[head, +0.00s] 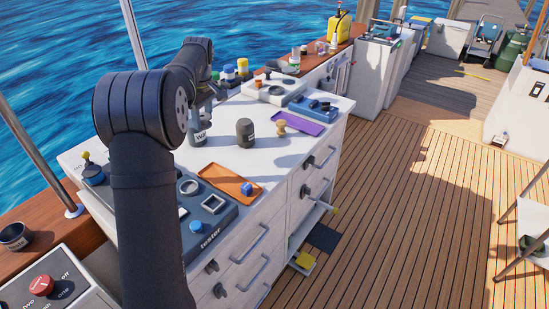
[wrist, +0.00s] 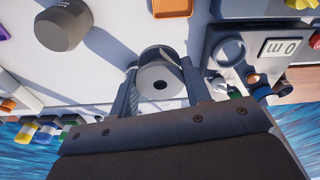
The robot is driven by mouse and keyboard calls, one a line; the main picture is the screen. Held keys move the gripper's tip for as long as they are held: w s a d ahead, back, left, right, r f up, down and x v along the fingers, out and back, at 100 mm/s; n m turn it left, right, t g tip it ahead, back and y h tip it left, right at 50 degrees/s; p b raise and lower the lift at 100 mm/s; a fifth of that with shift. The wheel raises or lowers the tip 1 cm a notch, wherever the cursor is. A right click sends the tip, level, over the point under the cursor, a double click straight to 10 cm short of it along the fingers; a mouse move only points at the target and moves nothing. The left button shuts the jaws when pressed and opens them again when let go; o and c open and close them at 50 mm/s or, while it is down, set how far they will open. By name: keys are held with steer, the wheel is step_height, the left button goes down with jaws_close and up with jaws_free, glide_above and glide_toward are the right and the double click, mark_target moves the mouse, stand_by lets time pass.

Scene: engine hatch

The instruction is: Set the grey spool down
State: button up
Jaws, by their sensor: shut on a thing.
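The grey spool (wrist: 158,82) shows in the wrist view as a pale round end with a dark hole in its middle. My gripper (wrist: 160,76) is shut on it, with one finger on each side.
An orange tray (head: 222,178) lies in front, beside a dark tester panel (head: 207,220). A purple mat (head: 304,129) and blue device (head: 314,107) are farther right.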

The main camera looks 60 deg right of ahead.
steer(key=s+d+m, duration=0.2)
steer(key=s+d, duration=0.6)
steer(key=s, duration=0.4)
steer(key=shift+d, duration=0.3)
steer(key=s+d, duration=0.2)
steer(key=s, duration=0.3)
steer(key=s+d+m, duration=0.1)
steer(key=s+d, duration=0.1)
steer(key=s, duration=0.3)
steer(key=s+d+m, duration=0.1)
steer(key=s+d, duration=0.1)
steer(key=s, duration=0.3)
steer(key=shift+s+d, duration=0.15)
glide_above(275, 157)
steer(key=f, duration=0.7)
steer(key=s+f, duration=0.1)
steer(key=f, duration=0.3)
steer(key=shift+d+f, duration=0.1)
steer(key=shift+f, duration=0.25)
steer(key=shift+w+f, duration=0.3)
steer(key=shift+f, duration=1.85)
steer(key=o, duration=0.5)
steer(key=shift+f, duration=0.15)
steer(key=o, duration=0.5)
